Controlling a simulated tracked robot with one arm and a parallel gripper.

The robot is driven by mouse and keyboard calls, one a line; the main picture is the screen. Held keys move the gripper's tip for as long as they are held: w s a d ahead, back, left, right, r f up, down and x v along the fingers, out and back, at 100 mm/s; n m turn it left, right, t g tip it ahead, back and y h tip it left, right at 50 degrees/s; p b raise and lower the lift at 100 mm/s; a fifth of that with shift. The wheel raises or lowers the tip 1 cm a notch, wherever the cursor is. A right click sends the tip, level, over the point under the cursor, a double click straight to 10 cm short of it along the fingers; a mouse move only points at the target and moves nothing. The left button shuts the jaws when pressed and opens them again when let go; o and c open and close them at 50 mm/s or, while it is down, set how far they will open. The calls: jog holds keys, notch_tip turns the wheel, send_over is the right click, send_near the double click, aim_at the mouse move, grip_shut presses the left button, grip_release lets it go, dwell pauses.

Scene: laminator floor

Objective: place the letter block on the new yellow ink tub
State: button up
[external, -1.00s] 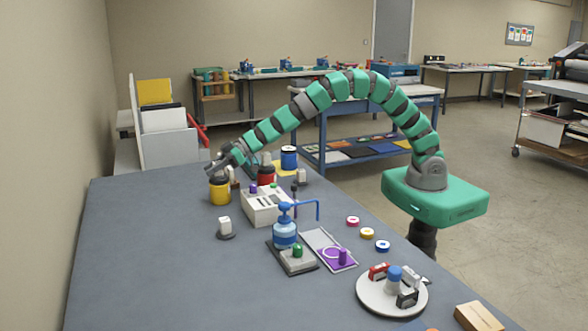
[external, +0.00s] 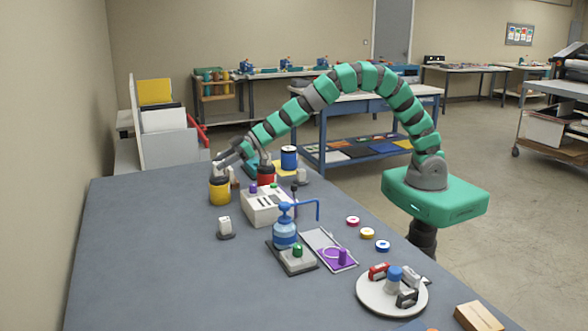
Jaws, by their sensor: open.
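The yellow ink tub (external: 219,192) with a dark lid stands on the blue-grey table at the far left. A small pale block (external: 218,171), seemingly the letter block, appears on top of its lid, partly hidden by my gripper; any letter on it is too small to read. My gripper (external: 222,158) is open just above and beside this block, its fingers close to it. I cannot tell whether they touch it.
A white box (external: 265,208) and pump bottle (external: 285,235) stand nearby. The table's left side is clear.

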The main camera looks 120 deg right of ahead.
jog(key=v, duration=0.8)
jog(key=shift+p, duration=0.35)
jog(key=shift+s, duration=0.1)
jog(key=s+a+r+m+t+h, duration=0.1)
jog(key=s+a+r+h, duration=0.15)
jog(key=r, duration=1.15)
jog(key=s+a+r+t+h, duration=0.1)
jog(key=s+a+r, duration=0.2)
jog(key=r, duration=1.1)
jog(key=s+a+r+y, duration=0.1)
jog(key=s+a+r, duration=0.5)
jog(key=s+r, duration=0.2)
jog(key=s+a+r+n+y, duration=0.1)
jog(key=s+a+r+y, duration=0.1)
jog(key=s+a+r, duration=0.4)
jog(key=s+r, duration=0.3)
jog(key=s, duration=0.2)
jog(key=shift+a+t, duration=0.25)
jog(key=shift+t, duration=0.05)
jog(key=shift+y, duration=0.25)
